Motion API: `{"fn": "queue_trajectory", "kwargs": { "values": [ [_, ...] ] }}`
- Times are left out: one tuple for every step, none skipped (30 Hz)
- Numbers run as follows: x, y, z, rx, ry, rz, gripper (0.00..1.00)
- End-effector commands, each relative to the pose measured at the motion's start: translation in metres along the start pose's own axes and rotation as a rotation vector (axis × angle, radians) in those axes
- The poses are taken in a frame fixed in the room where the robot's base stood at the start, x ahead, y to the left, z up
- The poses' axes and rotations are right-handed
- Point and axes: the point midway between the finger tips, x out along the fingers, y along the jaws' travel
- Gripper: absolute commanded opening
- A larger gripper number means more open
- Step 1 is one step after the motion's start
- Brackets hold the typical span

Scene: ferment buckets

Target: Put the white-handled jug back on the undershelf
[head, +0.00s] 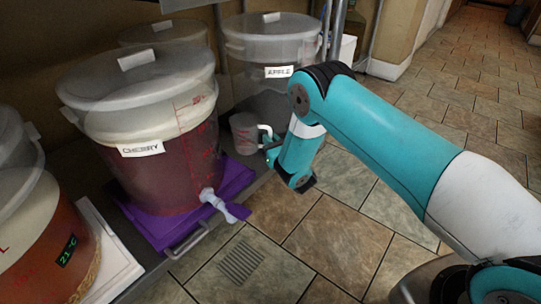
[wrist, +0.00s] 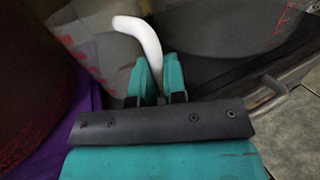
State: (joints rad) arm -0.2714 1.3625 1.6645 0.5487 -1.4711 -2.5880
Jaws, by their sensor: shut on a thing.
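The clear jug (head: 244,134) with red markings and a white handle is between the CHERRY and APPLE buckets, over the edge of the low dark shelf (head: 133,222). I cannot tell whether its base touches the shelf. My gripper (head: 271,152) is at the jug's right side, partly hidden by my arm in the head view. In the wrist view, my gripper's teal fingers (wrist: 160,84) are shut on the lower part of the white handle (wrist: 143,42). The jug's cloudy wall (wrist: 92,28) is left of them; its base is hidden.
The CHERRY bucket (head: 160,165) stands on a purple mat (head: 236,178), its white tap (head: 214,200) jutting forward. The APPLE bucket (head: 268,52) stands behind. A metal handle (head: 187,240) sticks out at the shelf's front. Another bucket (head: 38,240) is at left. The tiled floor (head: 340,235) is open at right.

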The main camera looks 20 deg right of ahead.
Motion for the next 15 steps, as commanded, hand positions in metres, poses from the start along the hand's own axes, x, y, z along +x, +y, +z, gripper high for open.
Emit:
{"fn": "queue_trajectory", "kwargs": {
  "values": [
    [-0.001,0.0,-0.011,0.001,0.001,0.0,0.0],
    [-0.001,0.0,-0.016,0.002,0.002,0.0,0.0],
    [-0.001,0.0,-0.024,0.001,0.002,0.0,0.0],
    [-0.002,0.0,-0.029,0.0,0.002,0.0,0.0],
    [-0.001,0.0,-0.034,0.001,0.001,0.0,0.0],
    [-0.001,0.0,-0.038,0.002,0.001,0.0,0.0],
    [-0.001,0.0,-0.039,0.002,0.0,0.0,0.0],
    [-0.001,0.0,-0.04,0.002,0.0,0.0,0.0],
    [-0.001,0.0,-0.039,0.001,0.0,0.0,0.0],
    [-0.001,0.0,-0.038,0.001,0.0,0.0,0.0],
    [-0.001,0.0,-0.038,0.001,0.0,0.0,0.0],
    [-0.001,0.0,-0.037,0.001,0.0,0.0,0.0],
    [-0.001,0.0,-0.037,0.001,0.001,0.0,0.0],
    [-0.001,0.0,-0.038,0.001,0.001,0.0,0.0],
    [-0.001,0.0,-0.038,0.001,0.001,0.0,0.0]
  ]
}}
